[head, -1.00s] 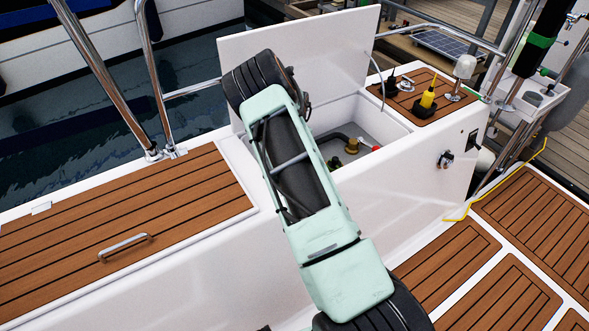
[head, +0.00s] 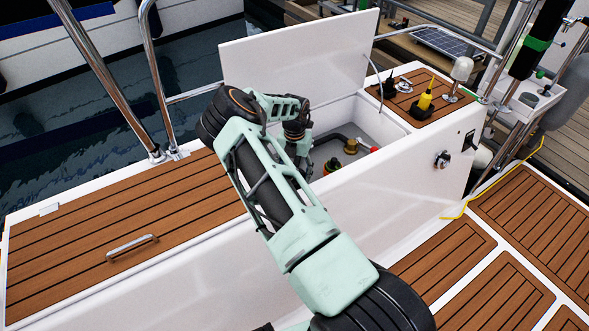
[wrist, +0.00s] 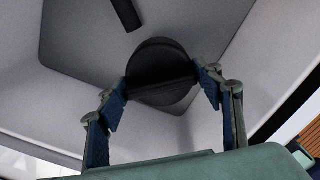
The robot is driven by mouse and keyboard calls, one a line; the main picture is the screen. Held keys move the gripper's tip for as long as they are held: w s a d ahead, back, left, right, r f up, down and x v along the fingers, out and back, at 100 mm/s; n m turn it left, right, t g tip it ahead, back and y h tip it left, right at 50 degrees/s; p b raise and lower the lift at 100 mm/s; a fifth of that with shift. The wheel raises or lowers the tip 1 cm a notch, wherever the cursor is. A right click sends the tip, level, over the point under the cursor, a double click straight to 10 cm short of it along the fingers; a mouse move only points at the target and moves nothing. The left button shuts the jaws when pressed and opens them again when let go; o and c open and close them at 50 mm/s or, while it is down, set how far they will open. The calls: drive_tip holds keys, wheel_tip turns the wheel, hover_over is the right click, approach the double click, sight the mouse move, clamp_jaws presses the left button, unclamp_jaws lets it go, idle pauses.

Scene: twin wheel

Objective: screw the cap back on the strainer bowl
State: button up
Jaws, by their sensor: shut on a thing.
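In the wrist view, my gripper (wrist: 163,85) is shut on a round black cap (wrist: 160,70) with a bar across its face. The fingers hold it from its left and right sides, above a pale grey surface inside the locker. In the head view, my wrist hangs over the open locker (head: 392,130), and the fingers and the cap are hidden. I cannot make out the strainer bowl for certain in either view. A brass fitting (head: 351,146) with a dark hose stands in the locker, right of my wrist.
The raised white lid (head: 300,58) stands behind the locker, and the locker's white walls surround the wrist. A red-ended item (head: 374,149) lies inside. A dark cylinder (wrist: 125,14) shows beyond the cap.

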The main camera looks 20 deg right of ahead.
drive_tip(key=o, duration=1.4)
